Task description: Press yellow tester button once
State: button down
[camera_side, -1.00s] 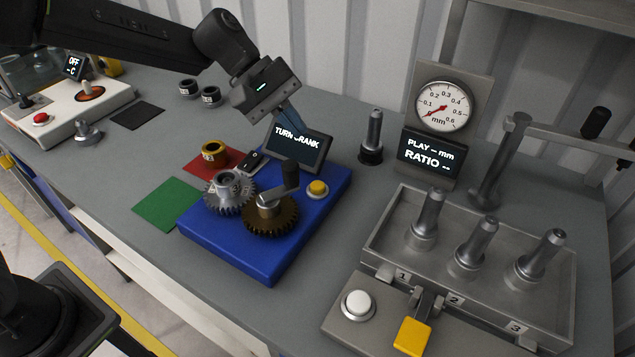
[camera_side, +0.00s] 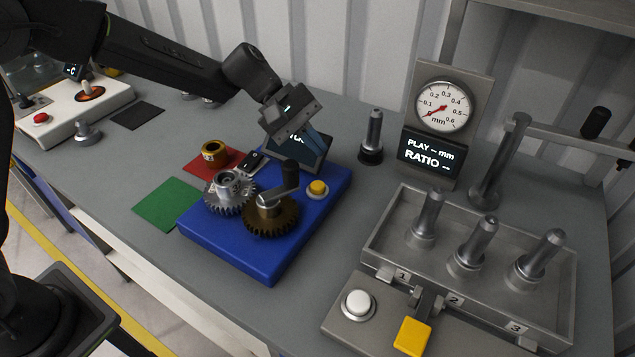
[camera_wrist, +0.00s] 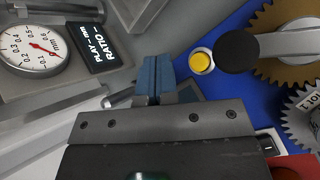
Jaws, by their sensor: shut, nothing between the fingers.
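The yellow tester button (camera_side: 317,188) sits in a pale ring on the blue tester base (camera_side: 240,240), right of the crank (camera_side: 288,180). In the wrist view the button (camera_wrist: 201,62) lies just right of my fingertips, with the black crank knob (camera_wrist: 237,53) beside it. My gripper (camera_side: 318,150) is shut and empty, its blue fingers pointing down above the tester's screen, apart from the button. In the wrist view the shut fingers (camera_wrist: 155,75) show at the centre. The gripper hides most of the tester's screen (camera_side: 298,155) in the side view.
Two meshed gears, grey (camera_side: 229,192) and bronze (camera_side: 270,216), stand on the blue base. A dark upright pin (camera_side: 373,137) and the dial gauge (camera_side: 443,107) stand to the right. A tray (camera_side: 372,245) with three pins is at front right.

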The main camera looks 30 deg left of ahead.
aim_at(315, 186)
jog(key=shift+f, duration=3.1)
jog(key=shift+f, duration=0.4)
jog(key=shift+f, duration=0.5)
dwell(0.3)
jog(key=shift+r, duration=0.9)
jog(key=shift+r, duration=2.55)
